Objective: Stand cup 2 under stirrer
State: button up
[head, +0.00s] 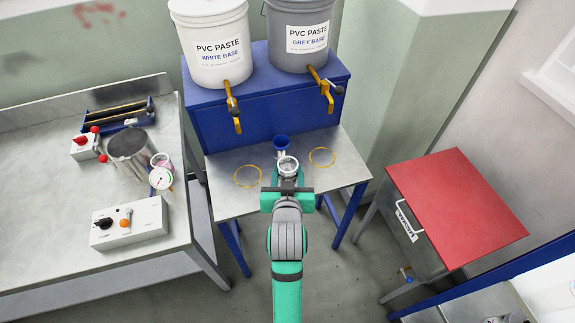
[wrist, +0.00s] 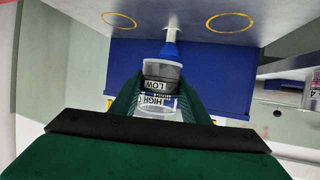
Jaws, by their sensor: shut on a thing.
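My gripper (head: 288,183) is shut on a clear cup (head: 288,166) and holds it over the front of the small steel table. In the wrist view, the cup (wrist: 160,92) sits between the green fingers with HIGH and LOW marks, and dark grey shows at one end. No number on it is legible, so I cannot tell if it is cup 2. Another small cup with pink in it (head: 160,159) stands on the left bench, beside a metal pot (head: 130,147). I cannot clearly pick out the stirrer.
A blue funnel-like piece (head: 281,141) on a white stem stands just behind the held cup. Two yellow rings (head: 248,176) mark the small table. Paste buckets with taps (head: 235,112) stand above it. A control box (head: 130,222) is on the left bench; a red-topped cabinet (head: 455,205) is at right.

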aim_at(288, 167)
jog(key=x, duration=0.6)
jog(key=shift+w+f, duration=0.1)
jog(key=shift+w, duration=0.05)
jog(key=w+f, duration=0.4)
jog(key=shift+w+f, duration=0.2)
jog(key=shift+f, duration=0.2)
jog(key=shift+w+f, duration=0.5)
jog(key=shift+f, duration=0.15)
jog(key=shift+w+f, duration=0.15)
jog(key=shift+f, duration=1.5)
jog(key=shift+f, duration=0.15)
jog(key=o, duration=1.2)
